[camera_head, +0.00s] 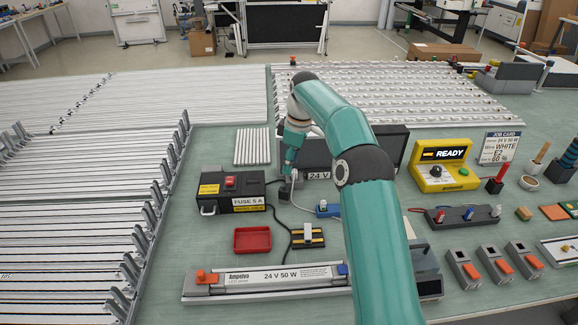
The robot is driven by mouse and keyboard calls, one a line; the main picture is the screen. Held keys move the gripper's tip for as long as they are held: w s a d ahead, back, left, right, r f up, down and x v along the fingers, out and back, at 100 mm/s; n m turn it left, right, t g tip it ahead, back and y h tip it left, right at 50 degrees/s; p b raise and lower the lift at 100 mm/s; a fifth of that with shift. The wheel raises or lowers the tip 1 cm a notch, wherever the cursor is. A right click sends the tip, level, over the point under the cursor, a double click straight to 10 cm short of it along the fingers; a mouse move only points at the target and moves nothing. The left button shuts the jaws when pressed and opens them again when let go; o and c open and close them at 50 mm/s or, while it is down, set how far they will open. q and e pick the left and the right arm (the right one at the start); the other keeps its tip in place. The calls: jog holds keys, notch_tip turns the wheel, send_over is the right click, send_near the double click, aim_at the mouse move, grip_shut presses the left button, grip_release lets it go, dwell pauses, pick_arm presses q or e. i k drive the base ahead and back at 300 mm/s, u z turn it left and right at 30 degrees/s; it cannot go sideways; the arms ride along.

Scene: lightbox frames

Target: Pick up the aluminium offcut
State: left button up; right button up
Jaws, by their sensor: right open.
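I cannot clearly single out the aluminium offcut. A small group of short, pale metal-like strips (252,146) lies on the green bench left of my right arm, but I cannot tell whether it is the offcut. My right gripper (286,188) points down just right of the black fuse box (234,192) and in front of the 24 V unit (319,176). It is open, its fingers are small and dark here, and I see nothing held. My teal right arm hides part of the bench behind it. My left gripper is not in view.
Long strips in racks (80,200) fill the left side. A red tray (253,240), a small black-and-yellow block (307,235) and a labelled LED panel (270,280) lie in front. A yellow READY box (443,165) stands right. Cables run near the gripper.

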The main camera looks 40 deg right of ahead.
aim_at(308, 226)
jog(key=k, duration=1.5)
